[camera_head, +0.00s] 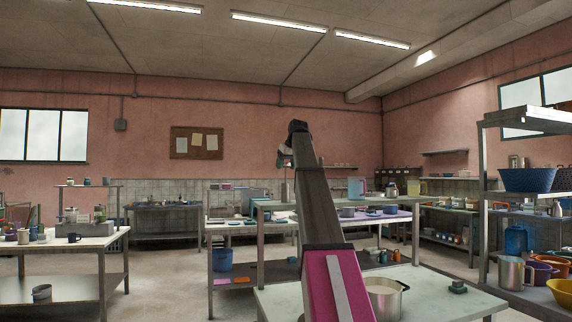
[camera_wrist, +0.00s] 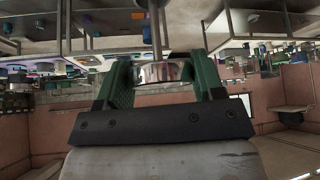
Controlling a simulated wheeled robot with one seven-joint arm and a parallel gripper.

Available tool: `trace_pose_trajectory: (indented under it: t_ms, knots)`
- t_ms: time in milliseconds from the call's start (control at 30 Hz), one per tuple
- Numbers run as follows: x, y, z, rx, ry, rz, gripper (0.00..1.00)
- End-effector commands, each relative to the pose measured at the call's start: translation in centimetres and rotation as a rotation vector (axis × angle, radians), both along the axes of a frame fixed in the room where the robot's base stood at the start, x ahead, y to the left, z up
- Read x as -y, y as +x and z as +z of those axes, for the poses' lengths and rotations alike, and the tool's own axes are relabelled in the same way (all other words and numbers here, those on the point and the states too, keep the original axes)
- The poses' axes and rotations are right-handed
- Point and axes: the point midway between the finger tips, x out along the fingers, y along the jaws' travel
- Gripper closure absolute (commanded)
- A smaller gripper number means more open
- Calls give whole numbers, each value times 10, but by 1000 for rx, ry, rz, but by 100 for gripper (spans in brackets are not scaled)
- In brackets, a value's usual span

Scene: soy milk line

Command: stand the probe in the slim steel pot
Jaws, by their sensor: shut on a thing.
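My gripper (camera_wrist: 162,64) shows in the wrist view with its two green fingers shut on the probe (camera_wrist: 161,74). The held part of the probe is a shiny steel body, and a thin rod runs from it away from my gripper. In the head view my gripper (camera_head: 284,156) is small, high at the end of my raised arm. A steel pot (camera_head: 384,302) with a handle stands on the near table, partly behind my arm. Another steel pot (camera_head: 515,272) stands on the right rack. I cannot tell which is the slim one.
The right rack (camera_head: 487,190) holds a blue basket (camera_head: 528,179). A cluttered table (camera_head: 70,246) stands left.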

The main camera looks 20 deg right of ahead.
Motion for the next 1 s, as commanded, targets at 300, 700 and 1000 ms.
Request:
trace_pose_trajectory:
  t_ms: [300, 700, 1000]
  knots:
    - [0, 0, -2, 0, 0, 0, 62]
    - [0, 0, -2, 0, 0, 0, 8]
    - [6, -18, 29, 2, -1, -1, 8]
